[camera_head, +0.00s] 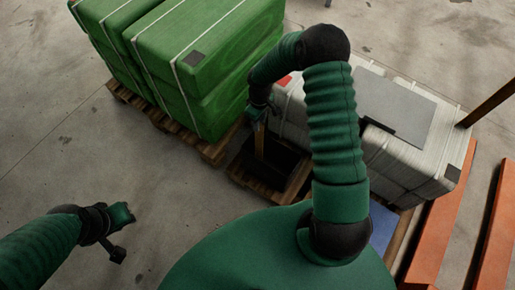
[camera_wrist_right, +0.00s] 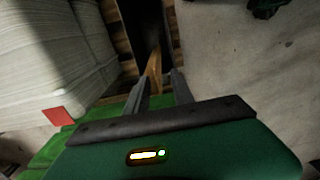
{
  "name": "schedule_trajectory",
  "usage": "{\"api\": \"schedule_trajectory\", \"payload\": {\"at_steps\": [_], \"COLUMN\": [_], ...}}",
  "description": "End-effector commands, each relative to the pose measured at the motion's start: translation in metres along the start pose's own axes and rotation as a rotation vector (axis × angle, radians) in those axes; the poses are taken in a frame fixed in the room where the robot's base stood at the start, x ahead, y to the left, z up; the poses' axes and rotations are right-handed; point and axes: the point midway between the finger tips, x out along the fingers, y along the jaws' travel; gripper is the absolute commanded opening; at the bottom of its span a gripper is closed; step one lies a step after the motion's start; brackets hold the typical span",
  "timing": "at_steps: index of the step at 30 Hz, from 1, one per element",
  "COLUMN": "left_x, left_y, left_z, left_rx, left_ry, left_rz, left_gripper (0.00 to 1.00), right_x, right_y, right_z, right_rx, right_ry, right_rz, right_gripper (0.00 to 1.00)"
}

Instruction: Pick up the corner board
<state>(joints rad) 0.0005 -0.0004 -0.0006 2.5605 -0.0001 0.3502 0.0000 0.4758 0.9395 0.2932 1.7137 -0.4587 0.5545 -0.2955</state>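The corner board (camera_head: 259,141) is a narrow tan strip standing upright in a dark bin (camera_head: 283,168). My right gripper (camera_head: 259,110) is at its upper end. In the right wrist view the corner board (camera_wrist_right: 154,66) shows between and beyond the fingertips of the right gripper (camera_wrist_right: 160,77). The fingers are apart, with the board nearer the left finger and a gap on the right side. Its lower part goes into the dark bin. My left gripper (camera_head: 115,228) hangs over bare floor at the lower left; its fingers are too small to read.
Green strapped sacks (camera_head: 205,55) stand on a wooden pallet (camera_head: 211,150) left of the bin. A pale stack (camera_head: 405,155) with a grey sheet (camera_head: 393,105) stands right of it. Orange beams (camera_head: 442,220) lie at the right. The floor at left is clear.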

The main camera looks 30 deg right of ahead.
Motion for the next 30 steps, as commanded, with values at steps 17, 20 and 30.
{"api": "schedule_trajectory", "payload": {"at_steps": [17, 20, 30], "left_x": [0.013, 0.013, 0.013], "left_y": [0.0, 0.0, 0.0], "left_z": [0.003, 0.003, 0.003], "left_rx": [0.001, 0.001, 0.001], "left_ry": [0.0, 0.0, 0.0], "left_rz": [0.0, 0.0, 0.0], "left_gripper": [0.25, 0.25, 0.25], "right_x": [0.043, 0.043, 0.044], "right_y": [-0.001, -0.001, -0.001], "right_z": [-0.005, -0.005, -0.004], "right_rx": [0.001, 0.001, 0.001], "right_ry": [-0.001, 0.0, -0.001], "right_rz": [0.002, 0.0, 0.0], "right_gripper": [0.16, 0.03, 0.0]}}
